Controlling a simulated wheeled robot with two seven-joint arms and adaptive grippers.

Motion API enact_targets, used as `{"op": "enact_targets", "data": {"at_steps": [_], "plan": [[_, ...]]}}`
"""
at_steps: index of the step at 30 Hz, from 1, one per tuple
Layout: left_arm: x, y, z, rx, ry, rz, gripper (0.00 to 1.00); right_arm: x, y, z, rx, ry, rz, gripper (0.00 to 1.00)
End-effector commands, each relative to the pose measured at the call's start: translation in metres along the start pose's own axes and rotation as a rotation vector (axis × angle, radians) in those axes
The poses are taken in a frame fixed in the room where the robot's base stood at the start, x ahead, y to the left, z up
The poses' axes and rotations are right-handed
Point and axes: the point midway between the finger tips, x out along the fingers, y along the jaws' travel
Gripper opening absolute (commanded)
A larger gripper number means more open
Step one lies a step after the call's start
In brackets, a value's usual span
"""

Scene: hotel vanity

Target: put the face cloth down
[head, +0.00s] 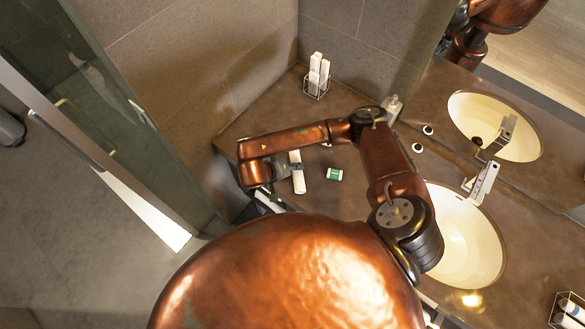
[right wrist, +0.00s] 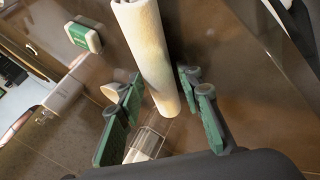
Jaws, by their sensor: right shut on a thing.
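The face cloth looks like a white roll (right wrist: 148,45). In the right wrist view its near end lies between the green-padded fingers of my right gripper (right wrist: 162,90), which is shut on it. In the head view, a white roll (head: 298,178) shows beside my right arm's end, over the left part of the brown counter (head: 345,100). My right gripper (head: 272,199) is partly hidden by my own arm and body there. I cannot tell whether the roll touches the counter. My left gripper is not in view.
A small green-and-white box (head: 334,174) lies right of the roll. A wire holder with white rolls (head: 317,78) stands at the back corner. A dispenser (head: 392,105) and small round items (head: 417,148) stand near the mirror. A basin (head: 465,240) is at right; a glass panel (head: 100,95) is at left.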

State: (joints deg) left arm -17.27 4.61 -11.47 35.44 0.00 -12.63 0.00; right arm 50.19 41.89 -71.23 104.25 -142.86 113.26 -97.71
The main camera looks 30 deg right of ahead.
Motion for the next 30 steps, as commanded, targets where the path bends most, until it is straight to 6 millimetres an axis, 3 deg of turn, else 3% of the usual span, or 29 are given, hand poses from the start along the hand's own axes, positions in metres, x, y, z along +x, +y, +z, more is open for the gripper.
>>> {"op": "enact_targets", "data": {"at_steps": [11, 12, 15, 26, 30], "plan": [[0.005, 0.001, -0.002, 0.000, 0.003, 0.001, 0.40, 0.004, -0.003, 0.001, 0.001, 0.002, -0.001, 0.10], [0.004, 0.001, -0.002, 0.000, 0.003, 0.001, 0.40, 0.003, -0.003, 0.001, 0.001, 0.001, -0.001, 0.35], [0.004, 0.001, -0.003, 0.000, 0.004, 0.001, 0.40, 0.003, -0.002, 0.001, 0.001, 0.001, -0.001, 0.40], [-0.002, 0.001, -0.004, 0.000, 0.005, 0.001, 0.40, -0.002, 0.001, 0.000, 0.000, -0.001, -0.001, 0.40], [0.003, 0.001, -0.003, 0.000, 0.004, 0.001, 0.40, -0.023, -0.002, -0.002, 0.000, 0.006, -0.004, 0.40]]}}
